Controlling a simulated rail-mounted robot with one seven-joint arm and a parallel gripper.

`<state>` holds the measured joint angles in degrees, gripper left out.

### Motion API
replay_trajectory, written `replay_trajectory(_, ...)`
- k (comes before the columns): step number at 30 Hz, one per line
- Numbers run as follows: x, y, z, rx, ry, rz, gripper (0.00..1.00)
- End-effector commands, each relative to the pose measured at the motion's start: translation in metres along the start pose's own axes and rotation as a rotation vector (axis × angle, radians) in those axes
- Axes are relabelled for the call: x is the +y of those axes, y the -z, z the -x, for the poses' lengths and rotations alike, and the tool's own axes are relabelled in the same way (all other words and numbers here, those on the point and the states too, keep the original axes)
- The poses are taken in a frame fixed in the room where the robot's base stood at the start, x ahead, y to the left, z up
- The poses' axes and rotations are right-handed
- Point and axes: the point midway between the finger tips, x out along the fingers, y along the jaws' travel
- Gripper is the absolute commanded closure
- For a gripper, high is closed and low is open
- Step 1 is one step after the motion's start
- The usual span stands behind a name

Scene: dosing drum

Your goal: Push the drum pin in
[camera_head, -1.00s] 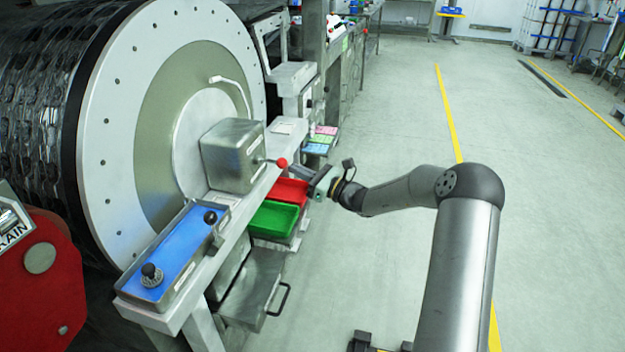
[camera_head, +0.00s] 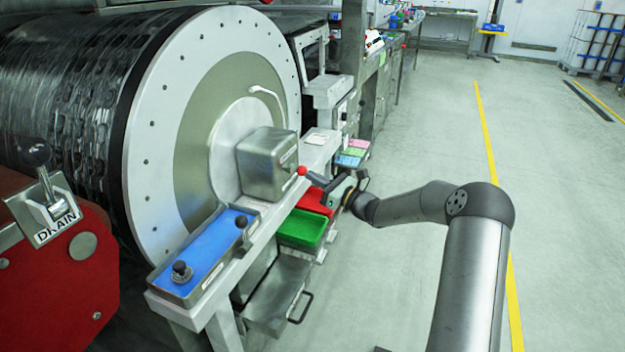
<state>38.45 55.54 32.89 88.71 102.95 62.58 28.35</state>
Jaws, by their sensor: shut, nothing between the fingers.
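The drum pin has a red ball knob (camera_head: 302,170) at the right side of the grey metal box (camera_head: 268,165) in front of the drum face (camera_head: 240,150). The knob sits close against the box, and hardly any rod shows between them. My gripper (camera_head: 316,178) is shut and empty, just right of the knob. Its fingertips point at the knob; I cannot tell whether they touch it. The gripper is small in view and its tips are partly hard to make out.
A red bin (camera_head: 315,201) and a green bin (camera_head: 302,227) lie just below my gripper. A blue panel (camera_head: 207,252) with black knobs is in front of the box. A drain lever (camera_head: 37,158) stands at left. The floor right of the bench is clear.

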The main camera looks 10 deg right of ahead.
Motion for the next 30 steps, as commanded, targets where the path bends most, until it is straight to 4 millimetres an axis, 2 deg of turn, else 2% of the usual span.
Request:
replay_trajectory(4, 0.003, -0.002, -0.005, -0.003, -0.004, 0.000, 1.00)
replay_trajectory(8, 0.003, -0.002, 0.003, -0.003, -0.006, -0.001, 1.00)
replay_trajectory(14, 0.004, -0.003, 0.038, -0.002, -0.011, -0.003, 1.00)
replay_trajectory(21, 0.002, -0.002, 0.095, -0.001, -0.009, -0.002, 1.00)
replay_trajectory(25, 0.003, -0.001, 0.117, -0.002, -0.010, -0.003, 1.00)
replay_trajectory(30, 0.002, -0.001, 0.132, -0.002, -0.011, -0.001, 1.00)
